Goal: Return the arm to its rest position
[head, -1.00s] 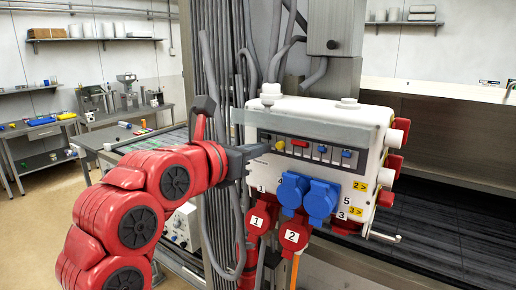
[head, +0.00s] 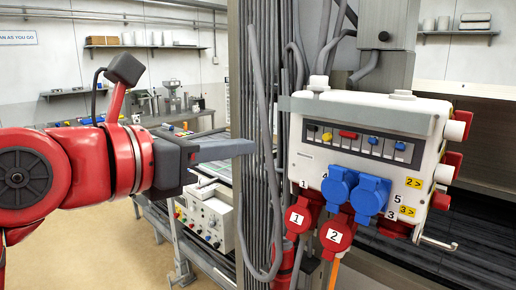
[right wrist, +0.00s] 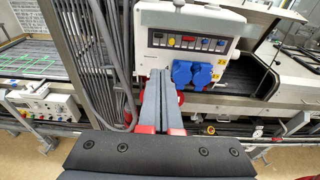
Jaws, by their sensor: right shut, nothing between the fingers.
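My right gripper (head: 250,147) shows in the head view on a red arm reaching in from the left. Its dark grey fingers are shut with nothing between them. Their tips point right, toward the white power box (head: 370,110), and look apart from it. In the right wrist view, the shut fingers (right wrist: 163,76) point up toward the same box (right wrist: 190,32). The box carries a row of coloured switches (head: 348,134), two blue socket covers (head: 371,196) and red plugs marked 1 (head: 300,212) and 2 (head: 337,235). My left gripper is not in view.
Vertical grey cables and a metal post (head: 262,60) stand just left of the box. A white instrument (head: 207,222) with knobs sits below the gripper. Steel benches (head: 190,115) and a wall shelf (head: 145,46) are farther back. Open floor lies at lower left.

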